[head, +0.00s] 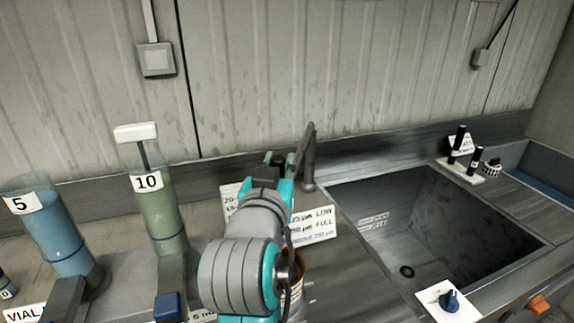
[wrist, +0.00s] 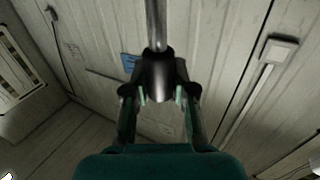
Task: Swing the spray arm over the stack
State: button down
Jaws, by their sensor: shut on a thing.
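The spray arm is a grey metal tube (head: 308,155) above the counter, left of the sink. In the wrist view its bright pipe (wrist: 156,25) runs up from a dark cylindrical part between the fingers. My gripper (wrist: 159,92) is shut on that part. In the head view my gripper (head: 273,160) is small and mostly behind my arm, close beside the tube. A brownish round container (head: 297,268) shows partly behind my arm; I cannot tell whether it is the stack. The tube's end appears behind and above it, not over it.
The open sink (head: 420,225) lies to the right, with a blue knob (head: 449,300) at its front. Cylinders marked 5 (head: 60,235) and 10 (head: 155,215) stand to the left. Printed cards (head: 312,224) are behind my arm.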

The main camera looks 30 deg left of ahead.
jog(key=c, duration=0.9)
grip_release()
jog(key=v, duration=1.2)
